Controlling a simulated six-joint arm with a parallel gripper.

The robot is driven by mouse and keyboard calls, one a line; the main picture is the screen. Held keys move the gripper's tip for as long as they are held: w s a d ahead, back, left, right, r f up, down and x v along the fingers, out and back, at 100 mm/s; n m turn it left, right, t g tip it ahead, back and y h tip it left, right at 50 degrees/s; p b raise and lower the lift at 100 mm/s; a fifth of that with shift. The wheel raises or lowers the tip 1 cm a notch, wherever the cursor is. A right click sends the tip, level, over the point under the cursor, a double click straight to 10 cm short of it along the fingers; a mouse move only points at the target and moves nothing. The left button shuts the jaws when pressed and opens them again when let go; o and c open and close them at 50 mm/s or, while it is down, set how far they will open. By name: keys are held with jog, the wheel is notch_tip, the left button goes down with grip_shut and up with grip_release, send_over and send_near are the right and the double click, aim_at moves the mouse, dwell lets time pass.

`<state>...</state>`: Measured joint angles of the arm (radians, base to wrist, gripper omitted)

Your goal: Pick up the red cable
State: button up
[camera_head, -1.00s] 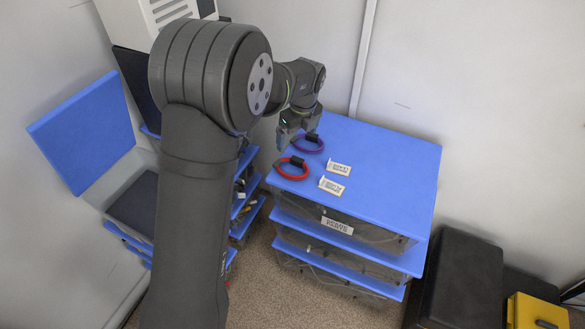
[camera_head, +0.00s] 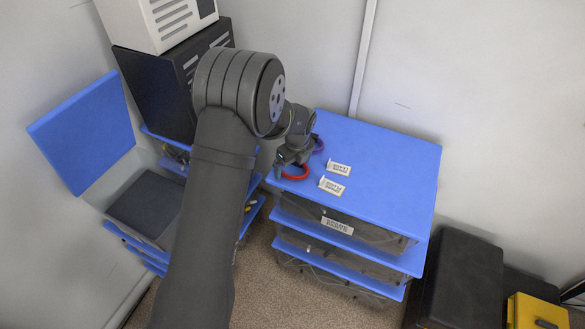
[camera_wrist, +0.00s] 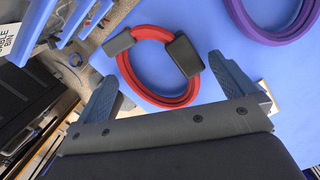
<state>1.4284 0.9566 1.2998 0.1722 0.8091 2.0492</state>
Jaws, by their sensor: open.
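The red cable (camera_head: 296,174) is a coiled loop on the blue top of the drawer unit, near its left edge. In the wrist view the red cable (camera_wrist: 153,57) lies ahead of my gripper, with a dark connector on its left and a larger dark block on its right. My gripper (camera_head: 290,172) is just above the red cable and hides part of it. In the wrist view my gripper (camera_wrist: 168,86) has its two blue-grey fingers wide apart, with the near part of the loop between and just beyond them. Nothing is held.
A purple cable (camera_wrist: 270,20) lies on the same blue top (camera_head: 390,175), beyond the red one; it also shows in the head view (camera_head: 318,143). Two white label cards (camera_head: 332,186) stand to the right. The right part of the top is clear.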

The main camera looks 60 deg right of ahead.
jog(key=c, duration=1)
jog(key=shift+o, duration=0.2)
